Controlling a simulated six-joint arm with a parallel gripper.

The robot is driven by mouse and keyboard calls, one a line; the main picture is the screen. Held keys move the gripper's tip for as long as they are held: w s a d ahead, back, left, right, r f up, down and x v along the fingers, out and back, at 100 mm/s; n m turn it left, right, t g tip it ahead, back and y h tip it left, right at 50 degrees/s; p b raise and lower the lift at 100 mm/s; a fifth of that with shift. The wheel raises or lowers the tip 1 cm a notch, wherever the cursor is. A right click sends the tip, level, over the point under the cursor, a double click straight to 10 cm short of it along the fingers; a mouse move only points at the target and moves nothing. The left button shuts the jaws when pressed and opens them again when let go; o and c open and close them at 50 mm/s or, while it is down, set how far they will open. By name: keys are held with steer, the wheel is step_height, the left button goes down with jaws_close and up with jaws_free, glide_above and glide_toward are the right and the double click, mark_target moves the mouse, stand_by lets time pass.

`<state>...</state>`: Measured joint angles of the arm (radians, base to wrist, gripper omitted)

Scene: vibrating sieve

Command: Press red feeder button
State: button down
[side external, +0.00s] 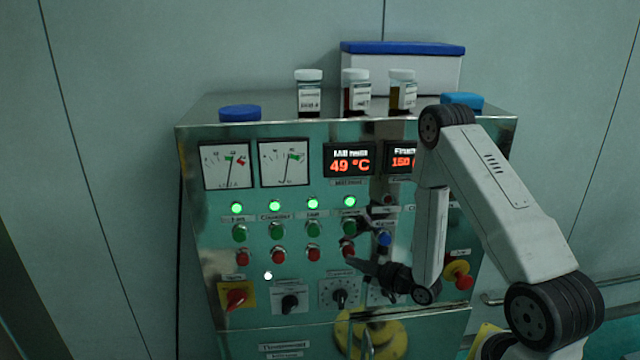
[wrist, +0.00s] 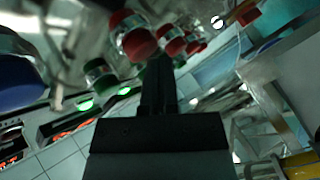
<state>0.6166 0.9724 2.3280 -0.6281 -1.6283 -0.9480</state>
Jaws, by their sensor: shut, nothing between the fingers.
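The control panel (side external: 300,225) has a row of red buttons under green buttons and lit green lamps. The labels are too blurred to read surely. The red button in the fourth column (side external: 348,249) is at the tip of my gripper (side external: 352,259). In the wrist view a large red button (wrist: 134,38) is just beyond and left of my shut fingertips (wrist: 157,62). I cannot tell whether the fingertips touch it. My gripper is shut and empty, pointing at the panel. The lamp above the fourth column (side external: 349,201) is lit green.
Other red buttons (side external: 313,254) are to the left, and a blue button (side external: 384,239) is close at the right. Rotary knobs (side external: 340,297) are below. A red emergency stop (side external: 463,281) is behind my arm at the right. Jars (side external: 356,92) stand on top.

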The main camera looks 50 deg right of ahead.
steer(key=shift+w+d, duration=0.35)
stand_by(0.9)
steer(key=shift+s+a, duration=0.1)
steer(key=shift+a, duration=0.05)
steer(key=shift+s+a, duration=0.55)
steer(key=shift+s+a, duration=0.1)
stand_by(0.5)
steer(key=shift+s+a, duration=1.65)
steer(key=shift+s, duration=0.05)
